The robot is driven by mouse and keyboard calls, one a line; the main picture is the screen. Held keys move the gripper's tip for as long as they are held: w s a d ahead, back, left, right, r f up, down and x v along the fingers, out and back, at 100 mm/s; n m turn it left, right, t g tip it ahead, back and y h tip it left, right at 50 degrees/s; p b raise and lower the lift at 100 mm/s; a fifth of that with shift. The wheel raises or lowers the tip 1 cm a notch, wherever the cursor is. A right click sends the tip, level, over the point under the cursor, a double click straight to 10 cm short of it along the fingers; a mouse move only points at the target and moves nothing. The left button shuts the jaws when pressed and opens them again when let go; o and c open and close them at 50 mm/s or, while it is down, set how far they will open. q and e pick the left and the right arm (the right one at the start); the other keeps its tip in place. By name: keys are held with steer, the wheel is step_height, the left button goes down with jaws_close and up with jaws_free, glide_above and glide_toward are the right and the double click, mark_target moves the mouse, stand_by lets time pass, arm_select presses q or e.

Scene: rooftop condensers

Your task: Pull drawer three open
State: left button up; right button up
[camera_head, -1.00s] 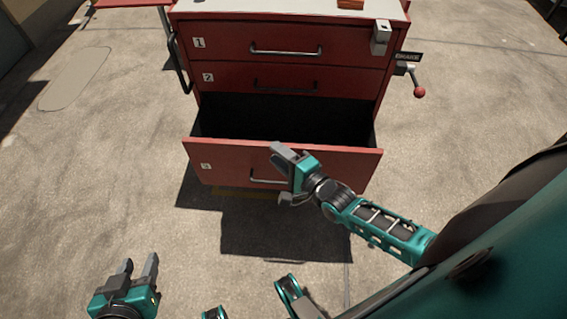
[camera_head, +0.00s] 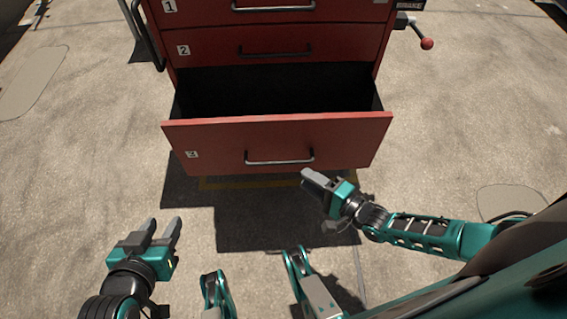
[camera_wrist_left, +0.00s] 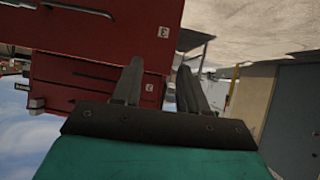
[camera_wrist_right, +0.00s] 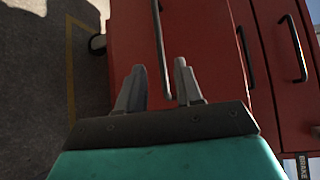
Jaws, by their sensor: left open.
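Drawer three (camera_head: 345,139) of the red cabinet is pulled out, and its dark inside (camera_head: 270,92) shows empty. Its front carries a label 3 and a metal bar handle (camera_head: 280,161). My right gripper (camera_head: 312,181) is open, in front of the drawer and just below and right of the handle, not around it. In the right wrist view the handle (camera_wrist_right: 160,50) lies beyond the two parted fingers (camera_wrist_right: 160,85). My left gripper (camera_head: 164,229) is open and empty over the floor, front left of the drawer. The left wrist view shows the drawer front (camera_wrist_left: 110,25) beyond its fingers (camera_wrist_left: 160,80).
Drawer two (camera_head: 320,47) and drawer one (camera_head: 340,12) above are shut. A brake lever (camera_head: 426,43) with a red knob sticks out at the cabinet's right. The concrete floor (camera_head: 100,170) is clear to both sides.

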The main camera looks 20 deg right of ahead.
mark_target(282, 162)
steer(key=b+x, duration=0.2)
steer(key=x, duration=0.8)
jaws_close()
stand_by(0.4)
